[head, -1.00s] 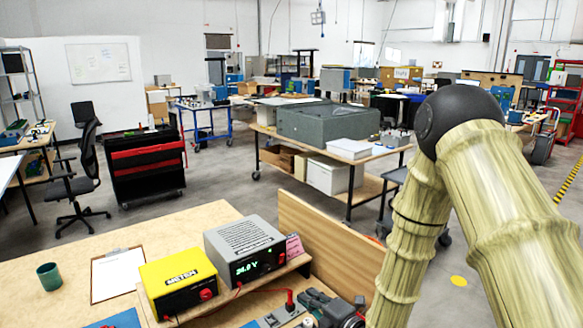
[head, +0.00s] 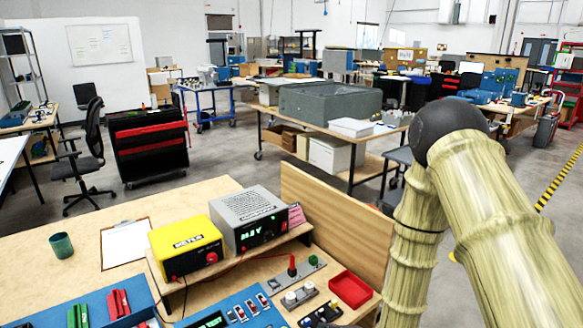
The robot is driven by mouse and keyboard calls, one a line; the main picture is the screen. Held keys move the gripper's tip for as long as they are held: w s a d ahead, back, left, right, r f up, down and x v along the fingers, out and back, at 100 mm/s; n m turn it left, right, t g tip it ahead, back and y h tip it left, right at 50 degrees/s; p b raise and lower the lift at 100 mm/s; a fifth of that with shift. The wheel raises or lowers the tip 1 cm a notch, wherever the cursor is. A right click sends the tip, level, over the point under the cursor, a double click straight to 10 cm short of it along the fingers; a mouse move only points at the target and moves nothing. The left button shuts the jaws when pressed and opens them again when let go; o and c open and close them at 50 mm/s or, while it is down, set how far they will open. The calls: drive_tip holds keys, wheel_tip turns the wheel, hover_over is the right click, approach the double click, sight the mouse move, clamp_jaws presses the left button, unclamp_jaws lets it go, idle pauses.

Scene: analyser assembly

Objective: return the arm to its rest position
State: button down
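My arm (head: 500,205), with pale, wood-like ringed links and a dark round elbow joint (head: 447,132), fills the right side of the head view. It is folded: one link runs down to the lower right and a thinner one down to the bottom edge. My gripper is not in view, so its fingers and anything in them are hidden. The workbench (head: 80,270) lies below and to the left of the arm.
A yellow meter (head: 185,245) and a grey supply (head: 248,218) stand on a raised shelf. In front are a blue panel (head: 250,322), a red tray (head: 350,289) and several small parts. A wooden board (head: 330,225) edges the bench beside my arm. A cup (head: 61,245) stands left.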

drive_tip(key=s+d+f+m+g+h+b, duration=0.25)
drive_tip(key=s+f+m, duration=0.25)
drive_tip(key=s+f, duration=0.35)
drive_tip(key=s+d+f+m+g+h+b, duration=0.1)
drive_tip(key=s+d+f+m+g, duration=0.3)
drive_tip(key=s+f, duration=0.45)
drive_tip(key=s+d+f+m+g+h+b, duration=0.1)
drive_tip(key=s+d+f+m+g, duration=0.1)
drive_tip(key=s, duration=0.6)
drive_tip(key=s+d+f+m+g+h+b, duration=0.1)
drive_tip(key=s+d+f+m+g+b, duration=0.1)
drive_tip(key=s+f+m, duration=0.4)
drive_tip(key=s+d+m, duration=0.1)
drive_tip(key=s, duration=0.2)
drive_tip(key=shift+s+d+f+m, duration=0.3)
drive_tip(key=shift+d, duration=0.1)
